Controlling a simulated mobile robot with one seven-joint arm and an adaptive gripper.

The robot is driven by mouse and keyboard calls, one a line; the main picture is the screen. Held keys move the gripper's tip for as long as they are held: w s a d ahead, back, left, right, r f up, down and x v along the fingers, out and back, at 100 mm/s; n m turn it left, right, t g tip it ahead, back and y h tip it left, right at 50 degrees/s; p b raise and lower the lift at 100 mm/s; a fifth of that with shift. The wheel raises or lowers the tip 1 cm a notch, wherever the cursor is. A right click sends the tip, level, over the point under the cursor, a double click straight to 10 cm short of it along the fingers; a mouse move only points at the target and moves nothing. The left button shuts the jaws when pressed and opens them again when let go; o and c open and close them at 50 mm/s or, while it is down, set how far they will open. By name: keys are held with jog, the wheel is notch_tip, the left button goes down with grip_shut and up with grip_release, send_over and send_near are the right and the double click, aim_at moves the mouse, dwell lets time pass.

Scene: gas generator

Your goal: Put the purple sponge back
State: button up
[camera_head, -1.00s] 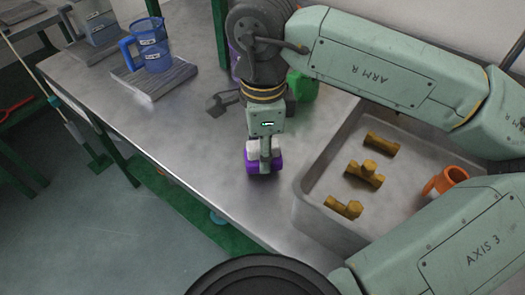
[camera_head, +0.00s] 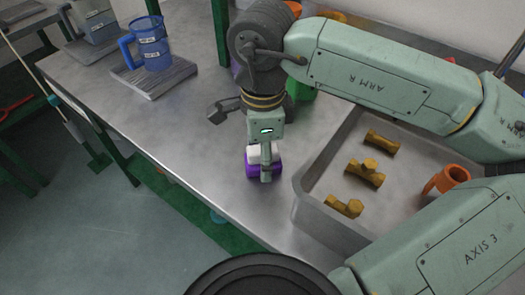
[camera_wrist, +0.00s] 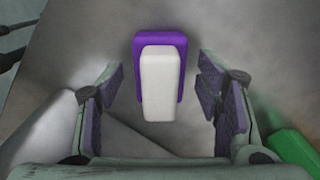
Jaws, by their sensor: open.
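The purple sponge (camera_head: 263,172) with a white top block lies on the metal table near its front edge, left of the grey tray. In the wrist view the sponge (camera_wrist: 181,42) and its white part show between my open fingers, with a gap on both sides. My gripper (camera_wrist: 161,95) is open and empty, pointing down over the sponge. In the head view my gripper (camera_head: 265,172) hides part of the sponge. I cannot tell its exact height above the sponge.
A grey tray (camera_head: 300,196) with several brass fittings (camera_head: 365,173) and an orange cup (camera_head: 447,179) stands at the right. A blue jug (camera_head: 152,45) stands on a board at the back left. A green object (camera_wrist: 292,150) lies near my gripper. The table left of the sponge is clear.

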notch_tip(320, 180, up, 12)
jog(key=shift+r+b, duration=0.15)
jog(key=shift+b, duration=0.3)
dwell(0.5)
